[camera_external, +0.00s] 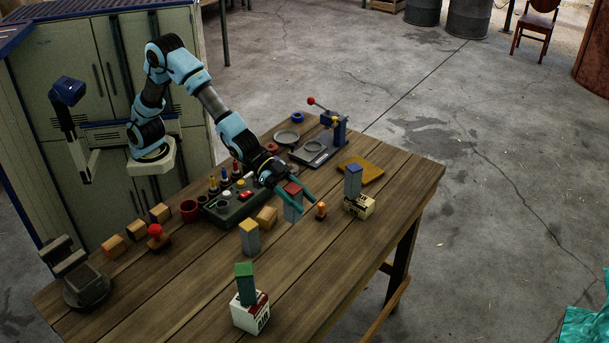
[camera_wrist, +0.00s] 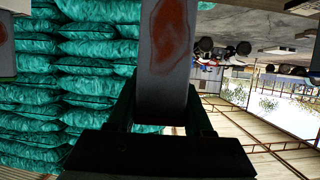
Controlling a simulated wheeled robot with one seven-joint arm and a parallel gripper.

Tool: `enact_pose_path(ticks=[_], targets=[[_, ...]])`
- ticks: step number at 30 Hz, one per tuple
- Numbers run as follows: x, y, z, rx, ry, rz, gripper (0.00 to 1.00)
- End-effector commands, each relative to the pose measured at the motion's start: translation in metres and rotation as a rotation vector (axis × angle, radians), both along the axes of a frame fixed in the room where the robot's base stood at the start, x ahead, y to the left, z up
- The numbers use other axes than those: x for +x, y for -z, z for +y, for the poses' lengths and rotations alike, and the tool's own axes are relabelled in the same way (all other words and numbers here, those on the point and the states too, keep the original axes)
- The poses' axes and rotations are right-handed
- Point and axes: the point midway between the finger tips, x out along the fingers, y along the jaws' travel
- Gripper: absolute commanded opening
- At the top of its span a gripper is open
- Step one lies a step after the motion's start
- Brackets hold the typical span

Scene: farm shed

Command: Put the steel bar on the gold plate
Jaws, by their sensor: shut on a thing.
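The steel bar (camera_external: 291,212) is a grey block with a rusty red end, at my gripper over the middle of the table. The wrist view shows its grey body with a rust-red patch (camera_wrist: 168,50) between my fingers. My gripper (camera_external: 299,202) is shut on it. I cannot tell whether its lower end touches the table. The gold plate (camera_external: 361,171) is a flat yellow square lying at the table's far right, with nothing on it. It is apart from the gripper, beyond a blue-topped bar.
The blue-topped grey bar (camera_external: 353,183) stands on a small box (camera_external: 359,207). A yellow-topped bar (camera_external: 249,239) and a green-topped bar (camera_external: 245,285) stand nearer. A small orange-topped piece (camera_external: 321,211) is close to my gripper. A lever press (camera_external: 335,130) stands behind. The table's front right is clear.

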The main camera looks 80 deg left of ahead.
Motion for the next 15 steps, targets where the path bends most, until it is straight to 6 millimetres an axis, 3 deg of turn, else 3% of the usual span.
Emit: enact_pose_path(ticks=[9,15], targets=[[0.001,-0.072,0.000,-0.006,-0.001,-0.006,0.00],[0.001,-0.109,0.001,-0.005,-0.002,-0.005,0.00]])
